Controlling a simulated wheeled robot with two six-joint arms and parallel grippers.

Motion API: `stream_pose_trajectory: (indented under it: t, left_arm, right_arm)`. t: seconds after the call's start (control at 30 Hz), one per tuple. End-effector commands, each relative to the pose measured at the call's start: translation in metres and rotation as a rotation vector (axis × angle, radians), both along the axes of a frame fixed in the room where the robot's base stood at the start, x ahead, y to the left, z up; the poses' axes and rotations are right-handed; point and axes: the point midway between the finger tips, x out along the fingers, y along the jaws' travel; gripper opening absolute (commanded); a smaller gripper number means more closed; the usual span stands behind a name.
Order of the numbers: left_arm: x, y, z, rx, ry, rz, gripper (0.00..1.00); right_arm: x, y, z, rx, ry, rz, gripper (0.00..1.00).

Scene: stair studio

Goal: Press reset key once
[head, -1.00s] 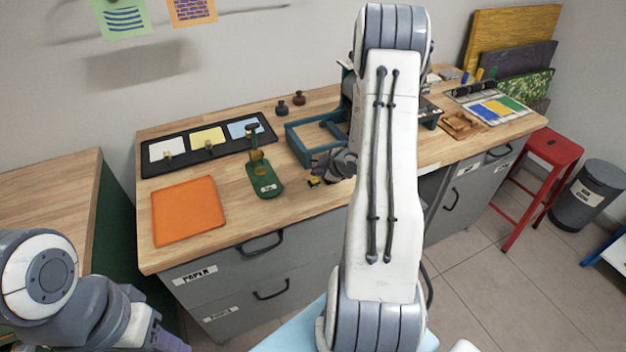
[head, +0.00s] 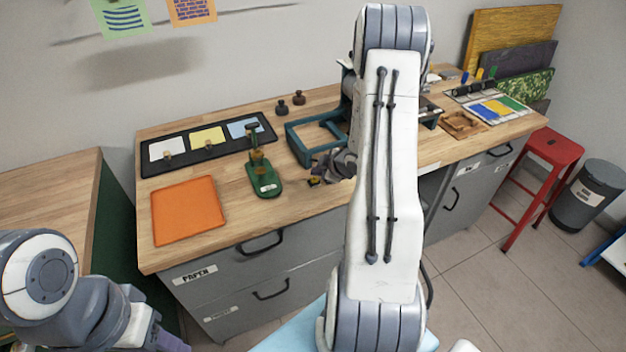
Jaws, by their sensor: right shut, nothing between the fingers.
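I cannot clearly make out a key marked reset. A small black and yellow object (head: 314,181) lies on the workbench, right at the tip of my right gripper (head: 325,175). My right gripper is shut and empty, low over the bench and partly hidden behind my own forearm. I cannot tell whether it touches the small object. A green device (head: 265,182) with a brass post and a pale label stands to the left of it. My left gripper (head: 168,343) is at the bottom left, cut off by the frame edge, far from the bench top.
A blue-green frame (head: 302,152) stands just behind my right gripper. An orange tray (head: 186,228) lies at the bench's left front. A black rack with white, yellow and blue pads (head: 148,172) is behind it. A red stool (head: 553,150) stands at the right.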

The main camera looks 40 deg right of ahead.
Motion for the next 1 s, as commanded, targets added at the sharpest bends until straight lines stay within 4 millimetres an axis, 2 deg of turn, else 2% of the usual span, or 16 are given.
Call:
stream_pose_trajectory:
  t: [0.13, 1.0]
  left_arm:
    - [0.0000, 0.0001, -0.0065, 0.000, 0.000, 0.000, 0.50]
    - [0.0000, 0.0000, -0.0111, 0.000, 0.000, 0.000, 0.50]
  right_arm:
    - [-0.0008, 0.0000, -0.0071, 0.001, 0.000, -0.001, 0.00]
    - [-0.0007, 0.0000, -0.0125, 0.001, 0.000, -0.001, 0.00]
